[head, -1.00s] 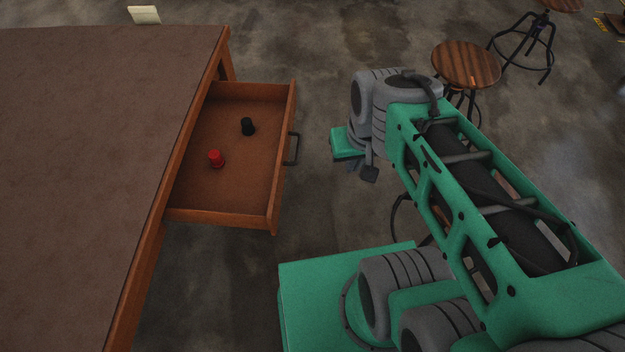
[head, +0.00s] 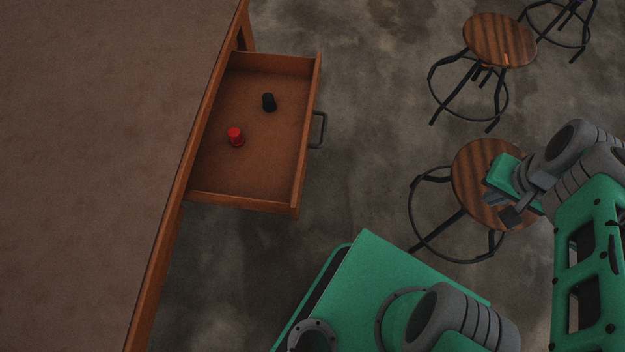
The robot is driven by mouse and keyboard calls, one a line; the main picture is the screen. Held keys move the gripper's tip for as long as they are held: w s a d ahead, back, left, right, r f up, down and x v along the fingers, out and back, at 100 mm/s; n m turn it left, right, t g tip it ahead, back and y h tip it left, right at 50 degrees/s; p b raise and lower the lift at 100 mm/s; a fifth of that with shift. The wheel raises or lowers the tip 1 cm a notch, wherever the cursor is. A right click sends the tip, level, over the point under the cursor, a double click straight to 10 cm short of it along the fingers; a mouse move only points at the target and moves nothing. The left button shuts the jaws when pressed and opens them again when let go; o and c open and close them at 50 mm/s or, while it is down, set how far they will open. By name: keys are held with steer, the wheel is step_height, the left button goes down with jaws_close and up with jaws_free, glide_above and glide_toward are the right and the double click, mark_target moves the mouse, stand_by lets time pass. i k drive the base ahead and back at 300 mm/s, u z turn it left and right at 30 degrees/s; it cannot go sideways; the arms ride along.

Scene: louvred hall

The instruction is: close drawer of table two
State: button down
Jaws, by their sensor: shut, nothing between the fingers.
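The table (head: 95,130) with a brown top fills the left of the head view. Its wooden drawer (head: 310,120) stands pulled out to the right. A dark bar handle (head: 318,130) is on the drawer's front. My gripper (head: 502,207) is at the right, well away from the drawer and handle, seen above a round stool. It is shut and empty. Its fingertips are small and partly unclear in this view.
A round wooden stool (head: 465,170) stands behind my gripper in the picture. Another stool (head: 499,40) is at the upper right, with part of a third (head: 560,30) beyond it. The concrete floor (head: 370,100) between drawer and stools is clear.

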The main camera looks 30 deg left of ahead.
mark_target(267, 173)
steer(key=u, duration=0.05)
steer(key=k, duration=1)
steer(key=u, duration=2)
steer(key=i, duration=0.5)
steer(key=z, duration=0.05)
